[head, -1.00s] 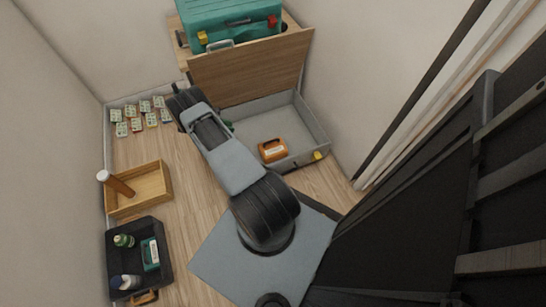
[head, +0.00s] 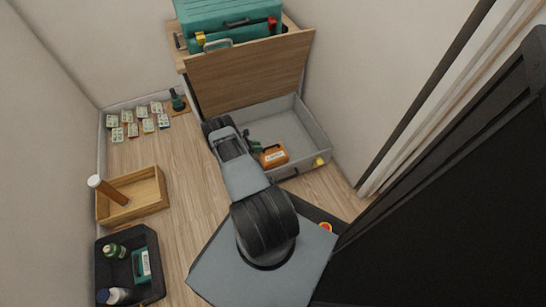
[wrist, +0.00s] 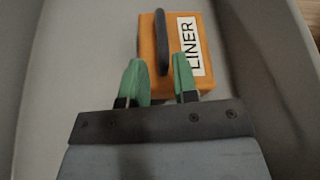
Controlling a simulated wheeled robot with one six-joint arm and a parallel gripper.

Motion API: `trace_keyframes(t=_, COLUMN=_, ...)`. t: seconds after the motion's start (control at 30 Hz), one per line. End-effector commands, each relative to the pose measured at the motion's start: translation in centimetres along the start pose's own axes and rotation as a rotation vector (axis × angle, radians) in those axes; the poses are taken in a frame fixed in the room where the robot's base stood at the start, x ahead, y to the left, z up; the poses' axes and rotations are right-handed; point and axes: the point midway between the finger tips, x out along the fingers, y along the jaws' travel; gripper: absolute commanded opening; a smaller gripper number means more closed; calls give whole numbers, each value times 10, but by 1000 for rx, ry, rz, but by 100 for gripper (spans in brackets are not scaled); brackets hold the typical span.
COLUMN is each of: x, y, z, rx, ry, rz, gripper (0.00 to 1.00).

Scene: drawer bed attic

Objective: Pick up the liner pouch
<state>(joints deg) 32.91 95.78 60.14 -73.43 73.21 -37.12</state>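The liner pouch (head: 273,155) is an orange block with a dark handle and a white label. It lies in the open grey drawer (head: 318,135). In the wrist view the pouch (wrist: 205,30) shows its label reading LINER, with the dark handle standing up on its left part. My gripper (wrist: 158,68) has green fingers that are apart, with a gap in line with the handle's near end. I cannot tell whether the fingertips are beside the handle or still short of it. In the head view my gripper (head: 256,146) is over the drawer, at the pouch's left side.
A wooden panel (head: 250,70) stands behind the drawer, with a teal case (head: 228,22) on top. At left are several small cards (head: 135,118), a wooden tray (head: 150,190) and a black tray (head: 150,238) holding bottles. The drawer floor around the pouch is mostly bare.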

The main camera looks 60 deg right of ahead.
Motion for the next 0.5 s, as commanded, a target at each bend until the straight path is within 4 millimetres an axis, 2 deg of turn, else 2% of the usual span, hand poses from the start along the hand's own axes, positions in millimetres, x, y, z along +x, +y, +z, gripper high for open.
trace_keyframes(t=0.13, x=11, y=-1, z=-2, rx=-1, ry=0, rz=-2, gripper=27)
trace_keyframes(t=0.4, x=45, y=-3, z=-2, rx=1, ry=0, rz=-2, gripper=27)
trace_keyframes(t=0.5, x=52, y=-3, z=-1, rx=0, ry=0, rz=-1, gripper=27)
